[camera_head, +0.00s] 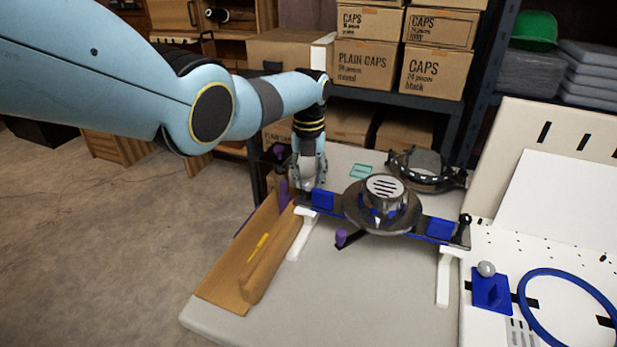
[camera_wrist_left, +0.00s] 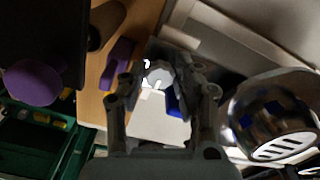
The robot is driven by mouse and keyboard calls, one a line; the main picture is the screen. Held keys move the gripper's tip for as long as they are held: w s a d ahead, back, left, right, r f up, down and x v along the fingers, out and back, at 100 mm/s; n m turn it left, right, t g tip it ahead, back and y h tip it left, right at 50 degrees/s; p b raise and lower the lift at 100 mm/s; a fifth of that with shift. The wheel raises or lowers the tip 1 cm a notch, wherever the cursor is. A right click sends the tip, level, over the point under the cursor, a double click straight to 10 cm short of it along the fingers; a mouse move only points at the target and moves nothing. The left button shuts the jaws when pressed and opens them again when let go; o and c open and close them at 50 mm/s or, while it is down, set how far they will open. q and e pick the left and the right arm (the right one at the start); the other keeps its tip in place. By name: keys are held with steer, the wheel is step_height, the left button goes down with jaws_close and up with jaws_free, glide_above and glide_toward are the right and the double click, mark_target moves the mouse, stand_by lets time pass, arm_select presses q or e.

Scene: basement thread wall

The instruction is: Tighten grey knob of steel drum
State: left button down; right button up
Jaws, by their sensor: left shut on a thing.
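The steel drum (camera_head: 382,203) is a shiny round piece with a slotted top, set in a dark ring on a bar with blue blocks above the table. In the left wrist view the drum (camera_wrist_left: 275,120) is at the right. My left gripper (camera_head: 308,182) points down at the left end of that bar. In the left wrist view its fingers (camera_wrist_left: 160,80) are closed around the pale grey knob (camera_wrist_left: 158,73), one on each side. The gripper hides the knob in the head view. My right gripper is not in view.
A brown wooden tray (camera_head: 225,283) with a yellow item lies on the table's (camera_head: 365,300) left edge. Purple knobs (camera_head: 341,237) are close by. A dark round frame (camera_head: 425,168) stands behind the drum. A white pegboard (camera_head: 490,245) with a blue ring (camera_head: 524,290) is at the right.

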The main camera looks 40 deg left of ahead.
mark_target(309, 181)
arm_select(q)
steer(key=c, duration=1)
jaws_free()
steer(key=shift+o, duration=0.2)
step_height(309, 181, up, 12)
